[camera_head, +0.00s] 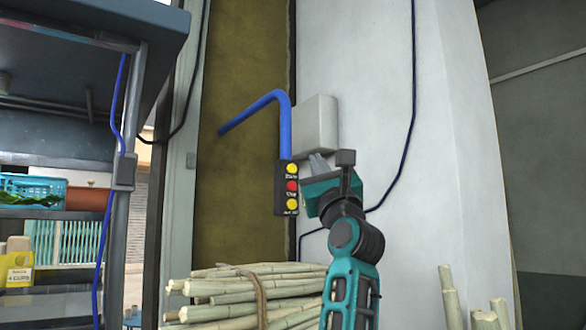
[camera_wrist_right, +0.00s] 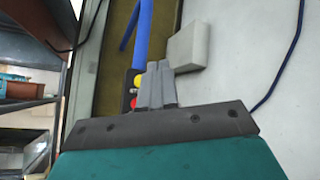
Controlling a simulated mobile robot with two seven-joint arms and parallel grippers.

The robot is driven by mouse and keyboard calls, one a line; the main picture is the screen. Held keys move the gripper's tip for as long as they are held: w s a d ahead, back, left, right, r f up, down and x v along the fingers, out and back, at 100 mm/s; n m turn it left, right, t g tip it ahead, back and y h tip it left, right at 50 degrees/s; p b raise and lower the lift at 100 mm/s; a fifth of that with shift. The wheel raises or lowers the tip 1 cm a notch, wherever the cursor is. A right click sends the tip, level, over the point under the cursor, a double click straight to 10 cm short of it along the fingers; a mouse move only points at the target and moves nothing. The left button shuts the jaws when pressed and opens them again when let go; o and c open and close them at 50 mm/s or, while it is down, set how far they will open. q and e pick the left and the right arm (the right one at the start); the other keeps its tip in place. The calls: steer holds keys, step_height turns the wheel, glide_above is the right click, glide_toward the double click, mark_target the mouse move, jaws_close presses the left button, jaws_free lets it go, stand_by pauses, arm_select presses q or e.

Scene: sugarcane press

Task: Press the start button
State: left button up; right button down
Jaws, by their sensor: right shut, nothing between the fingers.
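A black control box (camera_head: 281,188) hangs at the end of a blue pipe (camera_head: 285,120). It carries a yellow button (camera_head: 292,169) on top, a red button (camera_head: 292,186) in the middle and another yellow button (camera_head: 292,204) at the bottom. The small white labels are hard to read; the top one looks like START. My right gripper (camera_head: 318,163) is shut and empty, just right of the box at the height of the top button. In the right wrist view, the fingertips (camera_wrist_right: 158,68) overlap the box beside the yellow button (camera_wrist_right: 138,81). I cannot tell whether they touch. My left gripper is out of view.
A grey-white wall box (camera_head: 317,124) is behind my right gripper. A tied bundle of cane (camera_head: 235,290) lies below the control box, with upright stalks (camera_head: 451,300) at lower right. A metal frame with shelves (camera_head: 60,213) stands at left. A dark cable (camera_head: 412,100) runs down the wall.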

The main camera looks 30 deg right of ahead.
steer(key=shift+w+a, duration=0.15)
steer(key=shift+w, duration=2.1)
steer(key=shift+w, duration=0.15)
steer(key=shift+w, duration=0.3)
steer(key=shift+w+a, duration=0.1)
steer(key=shift+w, duration=0.35)
stand_by(1.0)
steer(key=shift+s, duration=0.85)
steer(key=shift+s+d+b, duration=0.15)
steer(key=shift+s+b, duration=0.1)
steer(key=shift+s, duration=1)
steer(key=shift+s+d+b, duration=0.1)
steer(key=shift+s+b, duration=0.1)
steer(key=shift+s, duration=1.05)
